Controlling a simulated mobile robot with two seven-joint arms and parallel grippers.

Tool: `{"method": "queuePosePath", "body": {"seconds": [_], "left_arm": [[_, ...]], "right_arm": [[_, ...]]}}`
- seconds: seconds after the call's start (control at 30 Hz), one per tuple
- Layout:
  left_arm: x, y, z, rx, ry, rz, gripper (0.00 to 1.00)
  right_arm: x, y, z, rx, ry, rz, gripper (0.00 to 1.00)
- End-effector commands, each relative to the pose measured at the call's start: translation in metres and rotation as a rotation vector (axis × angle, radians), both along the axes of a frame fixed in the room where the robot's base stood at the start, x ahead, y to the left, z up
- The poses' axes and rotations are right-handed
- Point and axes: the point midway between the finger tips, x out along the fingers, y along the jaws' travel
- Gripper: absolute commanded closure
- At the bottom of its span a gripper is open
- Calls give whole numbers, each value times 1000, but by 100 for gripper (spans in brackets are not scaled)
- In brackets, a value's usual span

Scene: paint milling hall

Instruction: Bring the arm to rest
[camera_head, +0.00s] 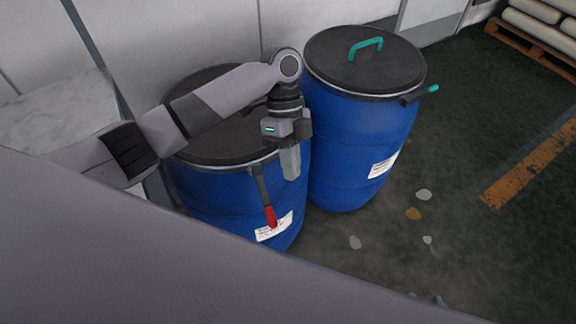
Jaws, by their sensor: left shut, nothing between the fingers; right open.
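My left arm (205,105) reaches in from the left, over the nearer blue drum. My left gripper (291,176) points down in front of that drum. Its fingers are together with nothing between them. I cannot tell whether it touches the drum. My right gripper is not in view.
The nearer blue drum (215,195) has a dark lid and a red-tipped lever (270,215). The farther blue drum (345,130) has a teal lid handle (366,44) and a teal-tipped lever (433,88). Stained dark floor (465,220) is open at right; a pallet (530,45) holds sacks.

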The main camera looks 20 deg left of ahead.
Motion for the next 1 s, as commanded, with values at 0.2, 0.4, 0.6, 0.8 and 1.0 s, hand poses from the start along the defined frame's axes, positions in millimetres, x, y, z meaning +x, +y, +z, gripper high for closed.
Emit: {"method": "queuePosePath", "body": {"seconds": [0.2,0.4,0.6,0.8,1.0], "left_arm": [[0,0,0,0,0,-1,100],[0,0,0,0,0,-1,100],[-16,-11,-18,8,-11,36,100],[-54,-33,-52,27,-53,199,100],[-88,-41,-71,41,-104,455,100]], "right_arm": [[0,0,0,0,1,0,57],[0,0,0,0,1,0,57],[0,0,0,0,1,0,57],[0,0,0,0,1,0,57],[0,0,0,0,1,0,57]]}}
